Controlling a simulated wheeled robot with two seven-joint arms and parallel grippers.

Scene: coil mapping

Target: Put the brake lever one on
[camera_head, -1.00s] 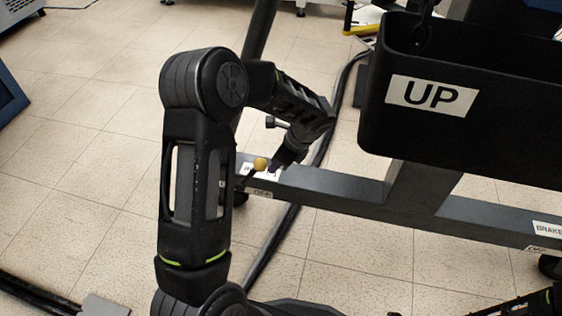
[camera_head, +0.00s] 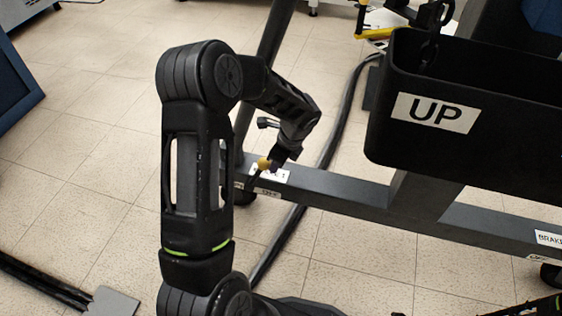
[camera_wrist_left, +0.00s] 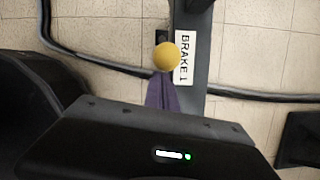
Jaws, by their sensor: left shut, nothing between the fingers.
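The brake lever one has a yellow ball knob (camera_head: 264,163) on a dark lever at the left end of the dark frame beam. In the left wrist view the knob (camera_wrist_left: 167,56) sits beside a white label reading BRAKE 1 (camera_wrist_left: 184,57). My left gripper (camera_head: 275,163) is at the knob, coming down from above right. In the wrist view its purple fingers (camera_wrist_left: 164,92) are shut and empty, with their tips at the knob's near edge. I cannot tell whether they touch it. The lever's shaft is mostly hidden. My right gripper is out of view.
A black bin marked UP (camera_head: 437,113) hangs over the beam (camera_head: 345,187) on the right. Another BRAKE label (camera_head: 549,239) is at the beam's right end.

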